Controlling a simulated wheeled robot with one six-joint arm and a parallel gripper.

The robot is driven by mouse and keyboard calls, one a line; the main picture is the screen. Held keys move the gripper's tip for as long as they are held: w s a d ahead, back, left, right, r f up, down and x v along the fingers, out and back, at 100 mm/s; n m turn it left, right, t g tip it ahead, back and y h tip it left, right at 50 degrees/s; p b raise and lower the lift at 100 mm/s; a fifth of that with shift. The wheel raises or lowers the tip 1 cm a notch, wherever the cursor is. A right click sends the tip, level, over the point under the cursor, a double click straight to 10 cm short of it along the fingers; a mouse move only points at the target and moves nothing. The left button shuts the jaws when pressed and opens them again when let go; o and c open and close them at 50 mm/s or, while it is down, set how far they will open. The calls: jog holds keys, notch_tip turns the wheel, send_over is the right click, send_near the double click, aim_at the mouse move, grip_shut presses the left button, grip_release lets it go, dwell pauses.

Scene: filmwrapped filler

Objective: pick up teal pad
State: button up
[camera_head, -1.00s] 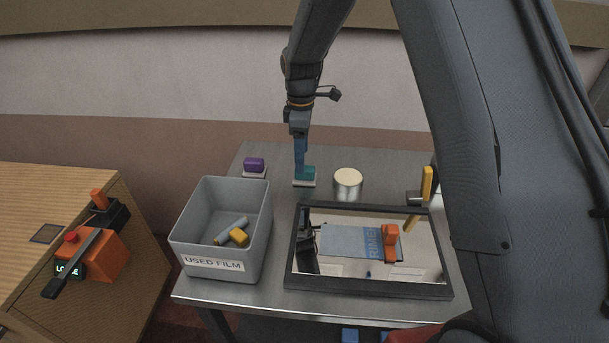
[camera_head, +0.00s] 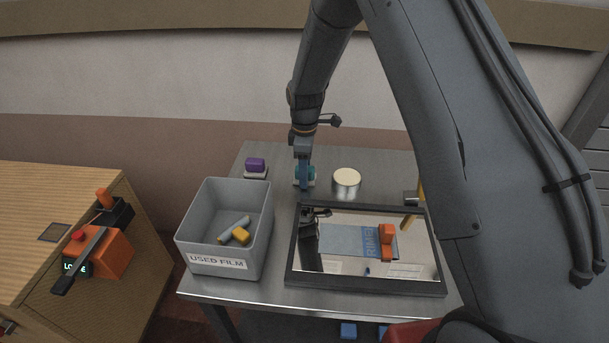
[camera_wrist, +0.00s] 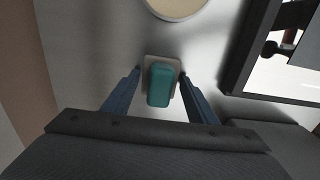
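The teal pad (camera_wrist: 161,85) rests on a small pale base on the metal table. In the head view the teal pad (camera_head: 311,173) is partly hidden behind my gripper (camera_head: 305,184). In the wrist view my gripper (camera_wrist: 160,74) is open, with one blue finger on each side of the pad. Gaps show between the fingers and the pad.
A round cream-topped tin (camera_head: 346,178) stands close to the right of the pad. A purple pad (camera_head: 255,165) sits to the left. A grey "USED FILM" bin (camera_head: 218,263) and a black-framed panel (camera_head: 365,285) with an orange-handled tool (camera_head: 387,238) lie nearer the front.

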jog(key=c, duration=0.7)
notch_tip(320, 180, up, 10)
jog(key=b, duration=0.2)
jog(key=shift+f+b, duration=0.25)
jog(key=shift+b, duration=0.15)
jog(key=shift+r, duration=0.25)
jog(key=shift+o, duration=1.2)
jog(key=shift+c, duration=0.5)
